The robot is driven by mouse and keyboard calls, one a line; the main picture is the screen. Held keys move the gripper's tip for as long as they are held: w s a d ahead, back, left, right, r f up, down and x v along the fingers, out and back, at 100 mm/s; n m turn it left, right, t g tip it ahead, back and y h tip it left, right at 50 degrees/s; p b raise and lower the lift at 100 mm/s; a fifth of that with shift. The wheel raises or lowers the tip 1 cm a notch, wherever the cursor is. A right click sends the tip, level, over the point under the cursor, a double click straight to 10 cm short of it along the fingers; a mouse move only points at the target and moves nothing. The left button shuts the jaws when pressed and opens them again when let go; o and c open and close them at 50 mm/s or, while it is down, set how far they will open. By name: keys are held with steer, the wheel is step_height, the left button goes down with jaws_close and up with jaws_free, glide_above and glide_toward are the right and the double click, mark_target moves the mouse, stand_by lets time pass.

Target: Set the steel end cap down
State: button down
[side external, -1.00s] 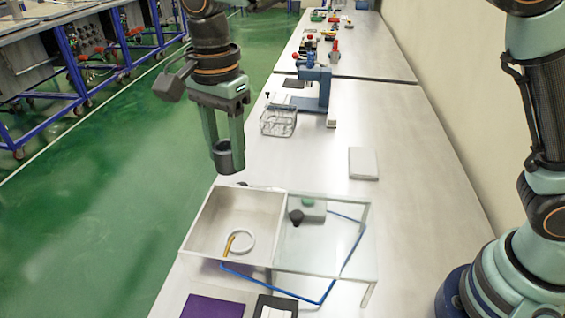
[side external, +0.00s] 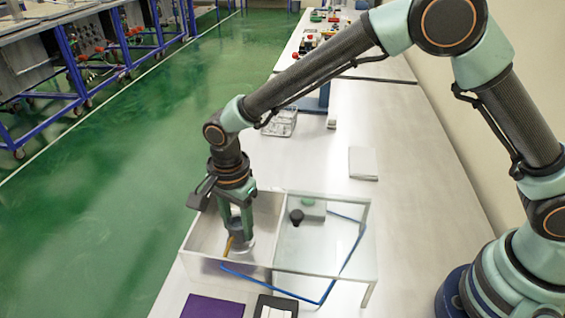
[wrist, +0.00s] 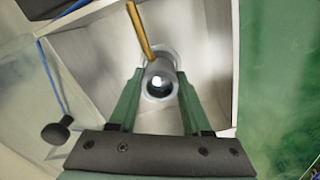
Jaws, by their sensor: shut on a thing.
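My gripper (wrist: 155,98) is shut on the steel end cap (wrist: 160,86), a short grey hollow cylinder. In the side view my gripper (side external: 240,226) reaches down into the left compartment of the pale open box (side external: 203,217). The cap is mostly hidden there by my fingers. A white ring (side external: 246,250) lies on the compartment floor at the cap, and its edge shows behind the cap in the wrist view. I cannot tell whether the cap touches the ring or floor. A yellow rod (wrist: 139,30) leans beside the cap.
A purple mat (side external: 212,307) lies in front. The compartment walls stand close around my gripper.

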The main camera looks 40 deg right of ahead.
steer(key=shift+f, duration=0.8)
steer(key=shift+f, duration=0.1)
steer(key=shift+c, duration=1.8)
jaws_free()
steer(key=shift+f, duration=0.1)
